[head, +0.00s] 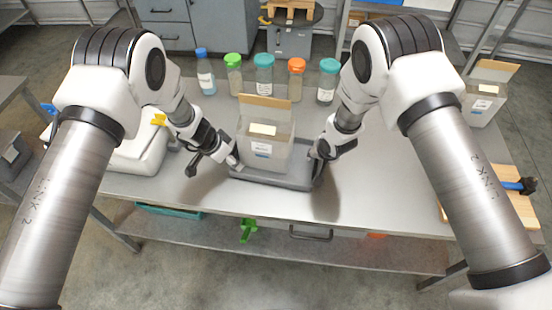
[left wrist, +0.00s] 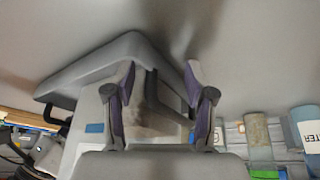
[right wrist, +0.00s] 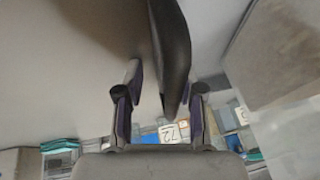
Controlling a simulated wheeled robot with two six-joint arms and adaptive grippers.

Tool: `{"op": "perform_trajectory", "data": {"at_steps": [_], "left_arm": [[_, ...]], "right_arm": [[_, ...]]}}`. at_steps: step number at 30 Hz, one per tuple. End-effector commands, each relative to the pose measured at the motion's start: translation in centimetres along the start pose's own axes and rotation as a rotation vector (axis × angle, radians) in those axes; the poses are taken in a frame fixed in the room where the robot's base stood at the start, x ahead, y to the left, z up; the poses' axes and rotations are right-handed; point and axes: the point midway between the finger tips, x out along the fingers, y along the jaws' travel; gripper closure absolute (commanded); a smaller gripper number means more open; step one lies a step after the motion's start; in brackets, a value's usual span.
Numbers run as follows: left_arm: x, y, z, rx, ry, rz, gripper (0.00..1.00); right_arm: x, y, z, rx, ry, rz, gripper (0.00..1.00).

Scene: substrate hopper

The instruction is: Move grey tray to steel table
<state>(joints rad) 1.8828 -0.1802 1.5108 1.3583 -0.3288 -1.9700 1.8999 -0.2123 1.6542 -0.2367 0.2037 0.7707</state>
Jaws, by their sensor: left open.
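The grey tray (head: 270,180) lies on a grey metal table (head: 205,200) and holds a clear box with a white label (head: 265,150). My left gripper (head: 214,166) is at the tray's left end; in the left wrist view its fingers (left wrist: 160,88) are spread with the tray's end between and beyond them. My right gripper (head: 318,152) is at the tray's right end. In the right wrist view its fingers (right wrist: 163,95) stand apart on either side of the dark tray rim (right wrist: 172,50). Contact with the rim is unclear.
Several capped bottles (head: 264,75) stand behind the tray. A white device (head: 140,148) is at the table's left. Another labelled box (head: 484,103) and a wooden board (head: 515,205) are at the right. The table front is clear.

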Motion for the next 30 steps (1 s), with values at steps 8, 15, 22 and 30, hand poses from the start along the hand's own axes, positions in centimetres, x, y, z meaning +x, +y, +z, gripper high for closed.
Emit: {"op": "perform_trajectory", "data": {"at_steps": [8,15,22,30], "left_arm": [[0.0,0.0,0.0,0.000,0.000,0.000,1.00],[0.0,0.0,0.1,0.001,-0.002,-0.001,1.00],[-0.8,-0.1,-0.1,0.001,-0.003,-0.002,1.00],[-3.9,0.0,-1.4,0.001,-0.004,-0.003,1.00]], "right_arm": [[0.0,0.0,0.0,0.001,0.000,0.000,1.00],[-0.1,0.1,-0.1,0.004,0.001,0.000,1.00],[-0.8,-0.1,-0.6,0.007,0.004,-0.001,1.00],[-3.9,-0.7,-1.9,0.009,0.004,-0.001,1.00]]}}
